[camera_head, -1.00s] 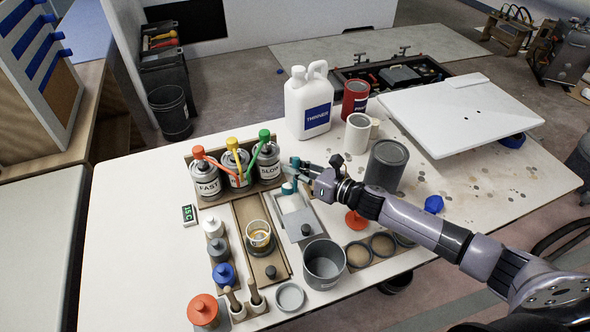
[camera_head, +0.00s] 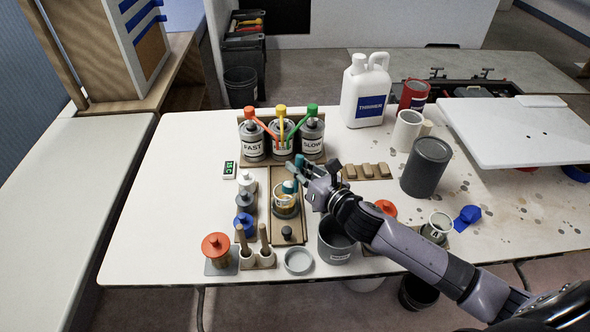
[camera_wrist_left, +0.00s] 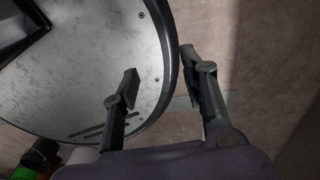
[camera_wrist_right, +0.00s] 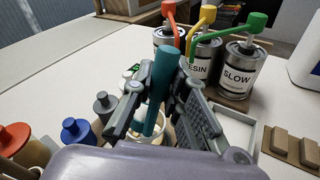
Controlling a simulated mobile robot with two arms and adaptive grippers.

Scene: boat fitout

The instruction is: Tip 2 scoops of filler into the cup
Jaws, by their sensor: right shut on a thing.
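My right gripper (camera_head: 302,176) is shut on the teal scoop (camera_wrist_right: 165,72). The scoop is held upright above the clear cup (camera_head: 287,211), with its lower teal end (camera_head: 289,187) over the cup's mouth. The cup holds amber liquid and stands on a brown board (camera_head: 286,236); part of it shows behind the fingers in the right wrist view (camera_wrist_right: 158,138). Whether filler is in the scoop cannot be seen. My left gripper (camera_wrist_left: 160,72) is open and empty, beside a round grey metal surface.
Fast, resin and slow cans (camera_head: 283,138) with pump spouts stand behind the cup. Small capped bottles (camera_head: 244,227) stand left of it. A grey bucket (camera_head: 335,242) and a lid (camera_head: 299,261) are in front. The table's left part is clear.

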